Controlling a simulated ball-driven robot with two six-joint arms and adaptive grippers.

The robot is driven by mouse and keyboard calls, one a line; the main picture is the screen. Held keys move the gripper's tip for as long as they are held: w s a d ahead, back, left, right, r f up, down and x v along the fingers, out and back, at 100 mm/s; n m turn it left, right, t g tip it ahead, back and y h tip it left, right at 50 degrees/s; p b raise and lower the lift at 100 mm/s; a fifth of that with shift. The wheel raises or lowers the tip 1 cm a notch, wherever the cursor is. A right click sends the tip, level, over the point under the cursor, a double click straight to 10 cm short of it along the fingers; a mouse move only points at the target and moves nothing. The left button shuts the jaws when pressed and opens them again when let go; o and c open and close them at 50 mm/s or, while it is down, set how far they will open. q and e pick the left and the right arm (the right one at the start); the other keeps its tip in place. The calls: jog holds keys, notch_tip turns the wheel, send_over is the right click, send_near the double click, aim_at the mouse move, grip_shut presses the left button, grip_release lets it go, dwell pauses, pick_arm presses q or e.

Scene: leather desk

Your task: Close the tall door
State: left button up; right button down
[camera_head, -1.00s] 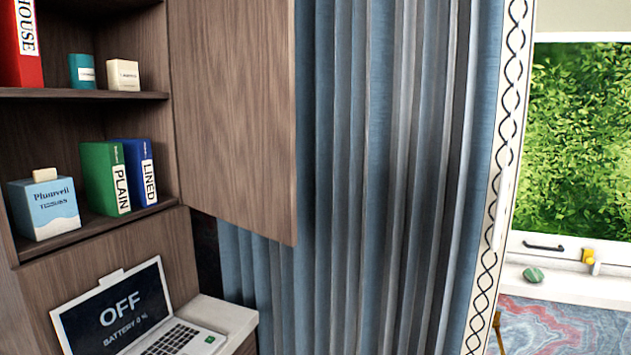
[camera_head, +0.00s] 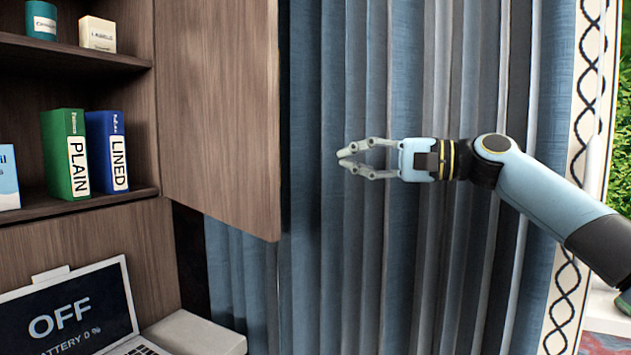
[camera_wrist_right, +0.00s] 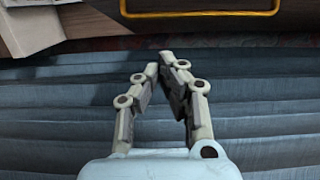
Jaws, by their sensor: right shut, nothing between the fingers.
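The tall wooden door (camera_head: 217,110) stands open at the right side of the shelf unit, its lower right corner jutting out in front of the curtain. My right gripper (camera_head: 342,158) is to the right of the door's free edge, apart from it, pointing left. Its fingers are shut and empty. In the right wrist view the fingertips (camera_wrist_right: 166,56) come together in front of the curtain folds. The door cannot be made out for sure in that view. My left gripper is not in view.
Blue-grey curtains (camera_head: 330,270) hang behind my right arm. Shelves hold a green binder (camera_head: 66,155), a blue binder (camera_head: 108,150) and small boxes. A laptop (camera_head: 70,310) stands below. The wrist view shows a yellow handle (camera_wrist_right: 200,14) at the top.

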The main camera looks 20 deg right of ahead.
pick_arm(q)
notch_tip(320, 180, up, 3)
jog(key=p, duration=0.3)
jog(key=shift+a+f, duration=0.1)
pick_arm(e)
jog(key=x, duration=1)
jog(key=shift+a+r, duration=0.15)
